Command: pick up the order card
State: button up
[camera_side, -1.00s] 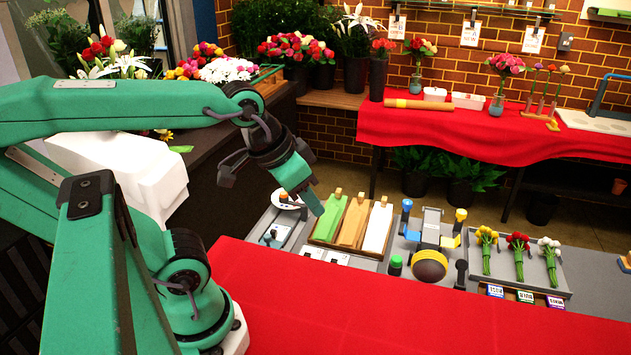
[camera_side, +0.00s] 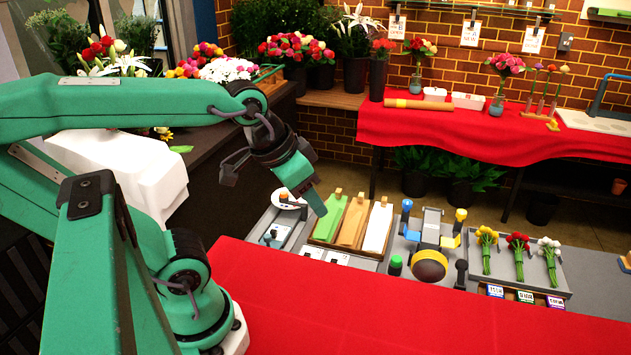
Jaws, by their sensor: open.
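My gripper (camera_side: 316,204) points down and to the right, above the left end of the wooden tray, close to the green slat. Its jaws are open, though the gap between the fingertips is hard to see from this side. It is apart from the small white cards. One white card (camera_side: 311,252) lies on the grey station in front of the tray, and a second white card (camera_side: 337,258) lies just right of it. Another pale card with a teal mark (camera_side: 274,235) lies left of the tray. I cannot tell which of these is the order card.
The wooden tray holds green (camera_side: 329,219), tan (camera_side: 353,222) and white (camera_side: 377,227) slats. A red cloth (camera_side: 370,310) covers the front.

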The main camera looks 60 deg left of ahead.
jog(key=w+a+f+n+g+y, duration=0.1)
jog(key=w+a+f+n+g, duration=0.15)
jog(key=w+a, duration=0.35)
jog(key=n+g+h, duration=0.1)
jog(key=n+g, duration=0.2)
jog(key=n, duration=0.3)
send_near(274, 227)
jog(key=d, duration=0.1)
jog(key=d+r, duration=0.1)
jog(key=d, duration=0.1)
jog(key=s+d, duration=0.1)
jog(key=shift+s+d+r, duration=0.1)
jog(key=shift+d+r, duration=0.05)
jog(key=shift+s, duration=0.1)
jog(key=shift+f, duration=4)
grip_shut()
